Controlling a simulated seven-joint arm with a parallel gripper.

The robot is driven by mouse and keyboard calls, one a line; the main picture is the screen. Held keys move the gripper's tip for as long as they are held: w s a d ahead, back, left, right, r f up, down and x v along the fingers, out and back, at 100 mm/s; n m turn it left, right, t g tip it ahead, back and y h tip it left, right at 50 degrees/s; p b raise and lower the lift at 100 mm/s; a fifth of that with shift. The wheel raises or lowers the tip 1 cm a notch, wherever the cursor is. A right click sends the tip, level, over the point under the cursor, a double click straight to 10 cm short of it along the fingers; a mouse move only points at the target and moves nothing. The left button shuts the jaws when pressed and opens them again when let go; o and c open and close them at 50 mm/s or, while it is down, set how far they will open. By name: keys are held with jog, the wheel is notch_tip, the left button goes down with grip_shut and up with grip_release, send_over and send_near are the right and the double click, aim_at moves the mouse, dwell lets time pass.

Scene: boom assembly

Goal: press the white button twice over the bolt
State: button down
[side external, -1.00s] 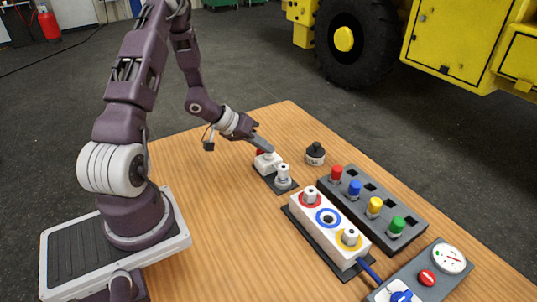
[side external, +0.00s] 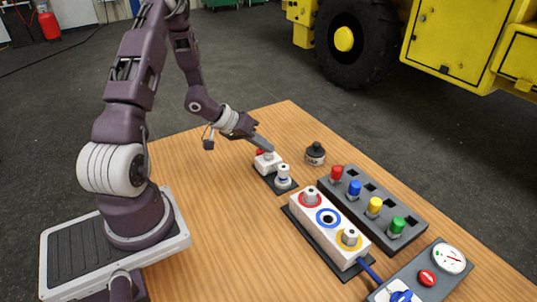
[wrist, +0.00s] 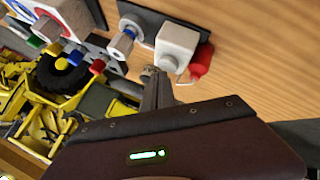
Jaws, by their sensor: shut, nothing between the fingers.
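A white block (side external: 268,163) stands on a dark base plate (side external: 289,190) near the middle of the table. It also shows in the wrist view (wrist: 178,42), with a small round white button (wrist: 168,63) on its face. A red part (wrist: 201,61) sits beside the block. My gripper (side external: 270,149) is shut and empty, its fingertips just above the block. In the wrist view the fingertips are close to the button; I cannot tell whether they touch it. A white fitting with a blue ring (side external: 283,176) stands on the same plate. I cannot make out the bolt.
A dark round knob-topped pot (side external: 315,154) stands right of the block. A white box with coloured rings (side external: 327,218) and a grey rack with several coloured plugs (side external: 387,195) stand nearer the front right. Bare wood lies left of these.

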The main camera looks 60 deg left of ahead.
jog(key=shift+r, duration=0.45)
jog(key=shift+r, duration=2.55)
notch_tip(320, 180, up, 5)
jog(key=w+m+y, duration=0.1)
jog(key=w+y, duration=0.1)
jog(key=y, duration=0.1)
notch_tip(320, 180, up, 10)
jog(key=y, duration=0.4)
send_over(265, 155)
jog(key=s+d, duration=0.1)
jog(key=d, duration=0.2)
jog(key=s+d+r+m+g+h, duration=0.3)
jog(key=s+d+m+h, duration=0.1)
jog(key=s+d, duration=1.3)
jog(key=s, duration=0.4)
jog(key=shift+d, duration=0.25)
